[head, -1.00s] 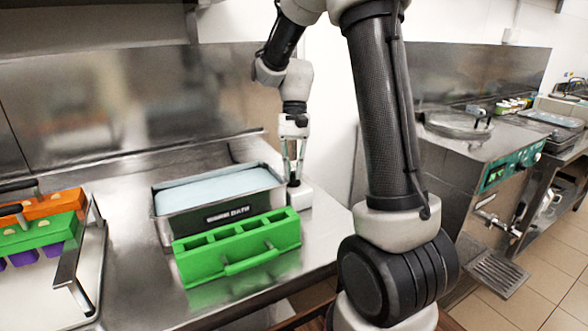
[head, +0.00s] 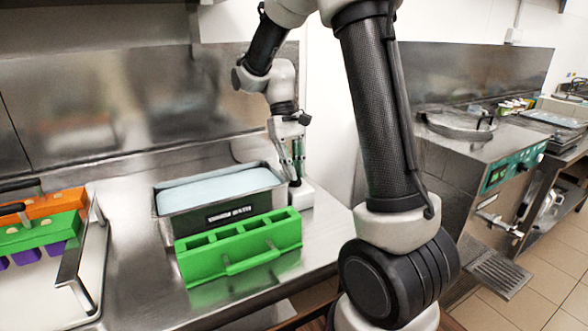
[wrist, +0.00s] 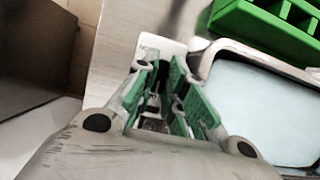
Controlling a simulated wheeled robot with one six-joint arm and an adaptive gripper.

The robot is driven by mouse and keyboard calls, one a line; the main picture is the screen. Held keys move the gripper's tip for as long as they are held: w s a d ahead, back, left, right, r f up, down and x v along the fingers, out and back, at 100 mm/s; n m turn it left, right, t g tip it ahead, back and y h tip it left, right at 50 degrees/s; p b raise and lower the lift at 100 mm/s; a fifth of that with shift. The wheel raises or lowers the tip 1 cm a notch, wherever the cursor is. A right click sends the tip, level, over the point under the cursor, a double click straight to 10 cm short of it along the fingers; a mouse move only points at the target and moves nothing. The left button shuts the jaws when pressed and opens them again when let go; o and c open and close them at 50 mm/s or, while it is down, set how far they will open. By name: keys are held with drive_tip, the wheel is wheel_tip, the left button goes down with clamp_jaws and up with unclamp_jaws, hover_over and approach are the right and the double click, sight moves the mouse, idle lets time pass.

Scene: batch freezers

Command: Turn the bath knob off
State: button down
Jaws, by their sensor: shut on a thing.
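The bath (head: 190,224) is a steel and dark tank filled with pale blue liquid, on the steel counter. A small white control block (head: 304,193) stands at its right end, and the dark knob (head: 294,183) is on it. My gripper (head: 296,178) comes down from above onto the block, with its fingers around the knob and shut on it. In the wrist view, my green-padded fingers (wrist: 158,98) reach the white block (wrist: 163,49), beside the bath's rim (wrist: 212,52). The fingers mostly hide the knob, so its turn angle cannot be read.
A green mold (head: 238,247) with a handle stands right in front of the bath. At left, a tray (head: 91,285) with a raised handle holds orange, green and purple molds. A batch freezer (head: 500,180) stands at right. The counter between tray and bath is clear.

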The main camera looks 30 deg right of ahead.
drive_tip(key=shift+s+f, duration=0.15)
drive_tip(key=shift+f, duration=0.05)
drive_tip(key=c, duration=1.5)
unclamp_jaws()
drive_tip(key=shift+r, duration=0.1)
drive_tip(key=v, duration=1.2)
drive_tip(key=shift+w, duration=0.25)
drive_tip(key=s+t, duration=0.3)
drive_tip(key=s, duration=0.4)
drive_tip(key=s+d+t, duration=0.1)
drive_tip(key=s+t, duration=0.1)
drive_tip(key=s, duration=0.6)
drive_tip(key=s+d+f+t, duration=0.1)
drive_tip(key=s+t, duration=0.2)
drive_tip(key=s, duration=0.4)
drive_tip(key=shift+s+d+t, duration=0.2)
drive_tip(key=shift+s+t, duration=0.1)
drive_tip(key=shift+s, duration=0.1)
